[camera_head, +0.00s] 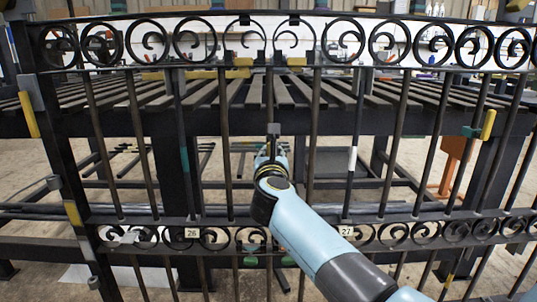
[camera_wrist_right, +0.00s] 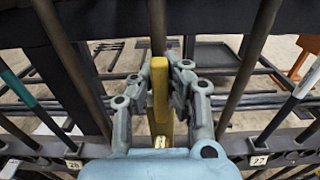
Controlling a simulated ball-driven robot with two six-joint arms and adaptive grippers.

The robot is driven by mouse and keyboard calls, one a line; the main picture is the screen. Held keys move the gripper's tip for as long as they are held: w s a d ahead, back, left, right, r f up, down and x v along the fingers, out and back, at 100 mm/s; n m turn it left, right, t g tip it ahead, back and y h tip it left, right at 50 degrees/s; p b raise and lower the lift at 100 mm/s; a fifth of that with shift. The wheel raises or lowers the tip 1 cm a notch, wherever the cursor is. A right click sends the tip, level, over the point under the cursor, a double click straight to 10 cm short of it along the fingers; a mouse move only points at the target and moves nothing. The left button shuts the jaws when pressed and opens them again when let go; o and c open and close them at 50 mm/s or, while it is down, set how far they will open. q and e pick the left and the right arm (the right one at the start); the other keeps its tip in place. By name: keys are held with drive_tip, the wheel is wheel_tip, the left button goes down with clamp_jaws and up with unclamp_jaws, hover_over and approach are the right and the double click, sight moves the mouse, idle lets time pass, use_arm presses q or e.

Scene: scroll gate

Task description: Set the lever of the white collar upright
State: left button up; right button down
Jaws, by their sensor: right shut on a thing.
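The white collar (camera_head: 352,159) is a pale band around a dark upright gate bar, right of centre in the head view, above the plate marked 27. It also shows at the right of the right wrist view (camera_wrist_right: 305,82). I cannot make out a lever on it. My right gripper (camera_head: 271,148) is at a central bar, left of the white collar and apart from it. In the right wrist view the right gripper (camera_wrist_right: 172,88) is shut on a yellow lever (camera_wrist_right: 159,92), which stands about upright between the fingers. My left gripper is not in view.
A teal collar (camera_head: 185,159) is on a bar to the left, above the plate marked 26 (camera_head: 191,233). Yellow pieces sit at the gate's left post (camera_head: 29,115) and right side (camera_head: 488,124). Scroll rails (camera_head: 375,240) run above and below. A slatted table (camera_head: 340,90) stands behind.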

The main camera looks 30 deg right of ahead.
drive_tip(key=shift+f, duration=0.2)
drive_tip(key=c, duration=1.3)
unclamp_jaws()
drive_tip(key=shift+r, duration=0.1)
drive_tip(key=shift+s, duration=0.15)
drive_tip(key=v, duration=0.7)
drive_tip(key=shift+s+a, duration=0.1)
drive_tip(key=shift+s, duration=0.05)
